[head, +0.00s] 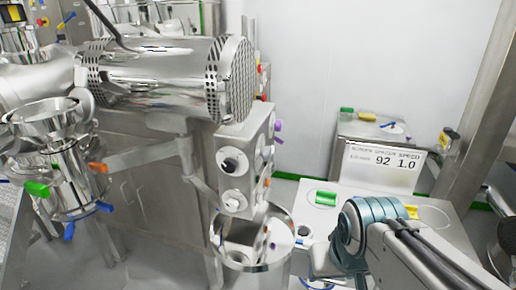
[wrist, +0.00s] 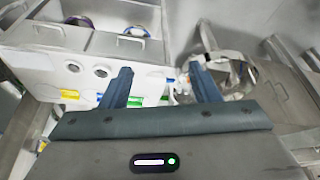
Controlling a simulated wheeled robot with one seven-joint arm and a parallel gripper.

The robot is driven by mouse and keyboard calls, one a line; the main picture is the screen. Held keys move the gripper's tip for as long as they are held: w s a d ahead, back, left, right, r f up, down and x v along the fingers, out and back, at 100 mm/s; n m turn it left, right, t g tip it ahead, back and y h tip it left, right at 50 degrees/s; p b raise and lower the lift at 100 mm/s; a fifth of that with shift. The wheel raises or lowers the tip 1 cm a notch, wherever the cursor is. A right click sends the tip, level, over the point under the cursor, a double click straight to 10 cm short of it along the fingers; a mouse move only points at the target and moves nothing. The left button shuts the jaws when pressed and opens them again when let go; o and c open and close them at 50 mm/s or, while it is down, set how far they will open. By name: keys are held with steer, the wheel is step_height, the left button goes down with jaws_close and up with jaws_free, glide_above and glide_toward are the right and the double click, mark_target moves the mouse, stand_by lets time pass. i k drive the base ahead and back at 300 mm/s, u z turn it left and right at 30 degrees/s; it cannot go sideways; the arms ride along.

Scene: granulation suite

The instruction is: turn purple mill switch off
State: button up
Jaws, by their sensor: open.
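A small purple switch (head: 278,126) sticks out of the right side of the steel control box (head: 246,150), near its upper part, in the head view. I cannot tell its exact setting at this size. My gripper (wrist: 160,68) is open and empty in the wrist view, with its two dark blue fingers apart. In the head view my arm comes in from the lower right, and the gripper end is low, right of and below the purple switch, well apart from it. I cannot make out the switch in the wrist view.
A steel drum (head: 170,75) lies above. A round steel vessel (head: 252,238) stands below. A white worktop (head: 330,190) holds green and yellow pieces.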

mark_target(277, 125)
steer(key=k, duration=1.15)
steer(key=z, duration=0.85)
steer(key=i, duration=1.4)
steer(key=u, duration=0.5)
steer(key=i, duration=0.55)
steer(key=u, duration=0.4)
